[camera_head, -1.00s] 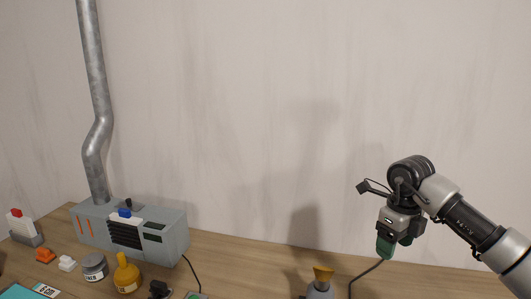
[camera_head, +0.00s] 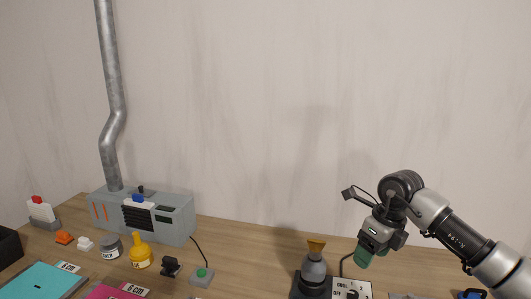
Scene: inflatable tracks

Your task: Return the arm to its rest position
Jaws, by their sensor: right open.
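My right arm comes in from the right side. Its gripper (camera_head: 371,256) has green fingertips, points down and is open with nothing visible between the fingers. It appears above or in front of the back part of the table, near a dark device with a brass-coloured nozzle (camera_head: 316,248) and a switch panel marked COOL and OFF (camera_head: 352,287). My left arm and gripper are not in view.
On the wooden table (camera_head: 235,240) stand a grey box unit (camera_head: 172,221) with a metal duct (camera_head: 111,100), a yellow bottle (camera_head: 139,255), a grey jar (camera_head: 110,248), a green-button box (camera_head: 202,276) and a teal mat (camera_head: 38,281). A plain wall rises behind.

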